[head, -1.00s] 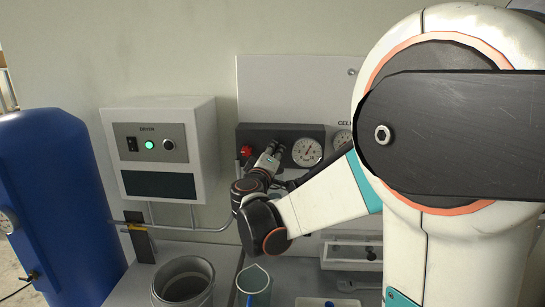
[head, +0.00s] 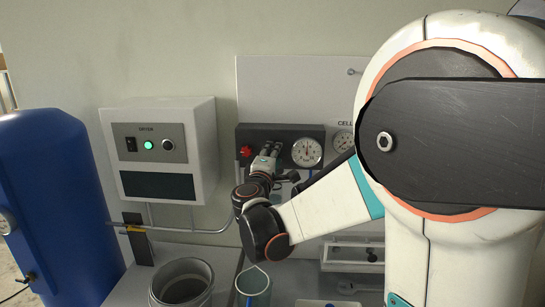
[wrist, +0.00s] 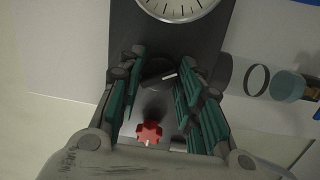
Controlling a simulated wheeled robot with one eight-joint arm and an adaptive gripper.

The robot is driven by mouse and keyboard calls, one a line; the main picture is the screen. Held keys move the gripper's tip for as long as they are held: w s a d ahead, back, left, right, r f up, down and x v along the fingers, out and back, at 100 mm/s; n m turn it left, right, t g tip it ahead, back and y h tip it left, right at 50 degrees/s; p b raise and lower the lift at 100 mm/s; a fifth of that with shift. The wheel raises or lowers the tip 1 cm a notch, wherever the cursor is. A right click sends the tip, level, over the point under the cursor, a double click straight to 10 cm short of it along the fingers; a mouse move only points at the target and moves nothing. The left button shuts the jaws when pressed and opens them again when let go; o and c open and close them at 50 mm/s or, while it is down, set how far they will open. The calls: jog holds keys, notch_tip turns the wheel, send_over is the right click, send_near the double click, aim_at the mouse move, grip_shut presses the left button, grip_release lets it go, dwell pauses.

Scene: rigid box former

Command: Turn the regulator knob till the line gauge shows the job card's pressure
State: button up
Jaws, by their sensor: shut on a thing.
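The regulator knob (wrist: 157,72) is dark and round with a white mark, between my finger pads in the wrist view. My gripper (wrist: 160,66) is shut on it, with a teal-lined finger on each side. In the head view my gripper (head: 268,156) reaches the dark panel and hides the knob. The round white gauge (head: 307,152) sits just right of my gripper; its needle looks roughly upright, but the scale is too small to read. Only the gauge's lower rim (wrist: 178,12) shows in the wrist view. I cannot make out a job card.
A red knob (head: 246,151) sits left of my gripper, close between my fingers in the wrist view (wrist: 149,133). A second gauge (head: 342,141) is partly hidden by my arm. A dryer box (head: 160,150), blue tank (head: 60,200) and grey bucket (head: 182,282) stand left and below.

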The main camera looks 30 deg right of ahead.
jog(key=shift+f, duration=0.1)
jog(key=o, duration=1.1)
jog(key=shift+c, duration=0.2)
jog(key=r+v, duration=0.1)
jog(key=v, duration=1.1)
jog(key=shift+f, duration=0.4)
jog(key=shift+s, duration=0.1)
